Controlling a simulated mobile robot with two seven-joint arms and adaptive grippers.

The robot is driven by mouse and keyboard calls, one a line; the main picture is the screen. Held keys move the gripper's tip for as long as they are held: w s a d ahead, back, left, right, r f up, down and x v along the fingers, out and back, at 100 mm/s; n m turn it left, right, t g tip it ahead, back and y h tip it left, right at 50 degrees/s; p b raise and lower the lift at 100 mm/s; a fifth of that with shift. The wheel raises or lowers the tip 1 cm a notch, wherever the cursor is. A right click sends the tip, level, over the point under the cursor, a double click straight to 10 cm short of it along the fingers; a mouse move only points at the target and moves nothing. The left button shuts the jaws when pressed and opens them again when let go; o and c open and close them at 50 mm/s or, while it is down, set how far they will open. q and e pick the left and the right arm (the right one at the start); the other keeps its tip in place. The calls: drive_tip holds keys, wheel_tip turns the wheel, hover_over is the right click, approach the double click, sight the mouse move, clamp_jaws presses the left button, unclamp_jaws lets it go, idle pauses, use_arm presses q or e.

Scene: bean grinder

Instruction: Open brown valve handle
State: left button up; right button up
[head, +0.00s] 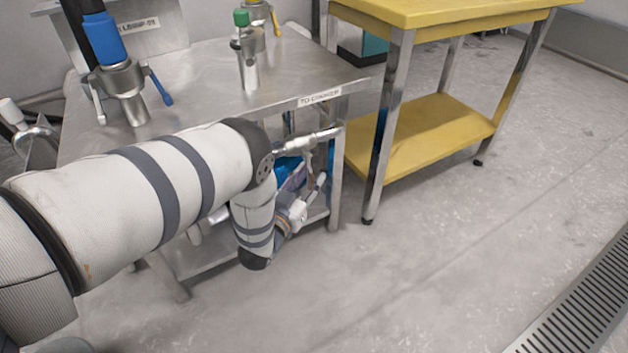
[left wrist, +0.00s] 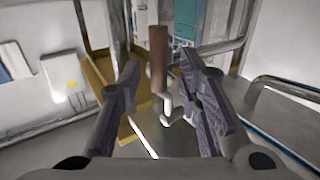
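The brown valve handle (left wrist: 158,50) is an upright brown cylinder on a bent metal crank in the left wrist view. My left gripper (left wrist: 161,66) is open, and its two purple-padded fingers stand on either side of the handle in that view. I cannot tell whether the handle is between the fingertips or just beyond them. In the head view my left gripper (head: 305,190) is low beside the front of the steel table, partly hidden by my arm. I cannot make out the brown handle there. My right gripper is not in view.
The steel table (head: 195,75) carries a blue-topped valve (head: 104,40) and a green-topped one (head: 243,50). A metal pipe fitting (head: 305,141) juts out near my left wrist. A yellow table (head: 440,12) stands to the right. The floor in front is clear.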

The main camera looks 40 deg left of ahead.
use_arm(q)
drive_tip(key=shift+w+a, duration=0.1)
drive_tip(key=shift+w, duration=0.45)
clamp_jaws()
